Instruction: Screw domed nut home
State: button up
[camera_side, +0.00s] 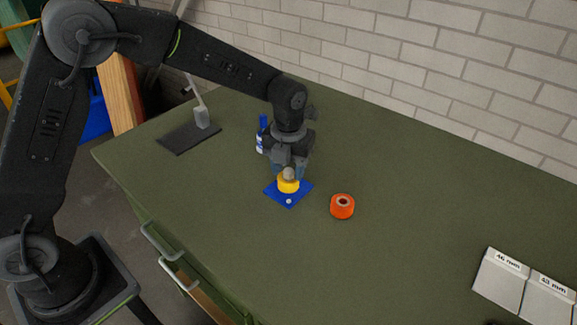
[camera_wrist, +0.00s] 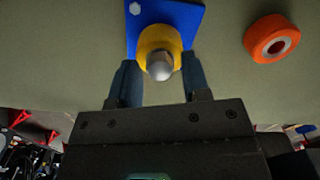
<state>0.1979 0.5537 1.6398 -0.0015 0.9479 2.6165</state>
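The grey domed nut (camera_wrist: 160,67) sits at the top of a yellow round piece (camera_wrist: 158,38), which stands on a blue square plate (camera_wrist: 178,14). The nut also shows in the side view (camera_side: 288,173), above the yellow piece (camera_side: 288,186) and the plate (camera_side: 290,199). My gripper (camera_wrist: 159,68) points down here, with one blue-grey finger on each side of the nut. In the wrist view, gaps show between the fingers and the dome, so it looks open. Whether the fingers touch the yellow piece, and how the nut is seated on it, I cannot tell.
An orange ring-shaped piece (camera_side: 342,206) lies right of the plate. A blue bottle (camera_side: 262,137) stands behind my gripper. A dark mat with a small stand (camera_side: 202,117) is at the back left. Labelled pale blocks (camera_side: 501,277) lie front right.

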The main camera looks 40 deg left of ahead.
jog(key=n, duration=0.4)
jog(key=shift+n, duration=0.6)
jog(key=n, duration=0.3)
jog(key=shift+n, duration=1.1)
jog(key=n, duration=0.5)
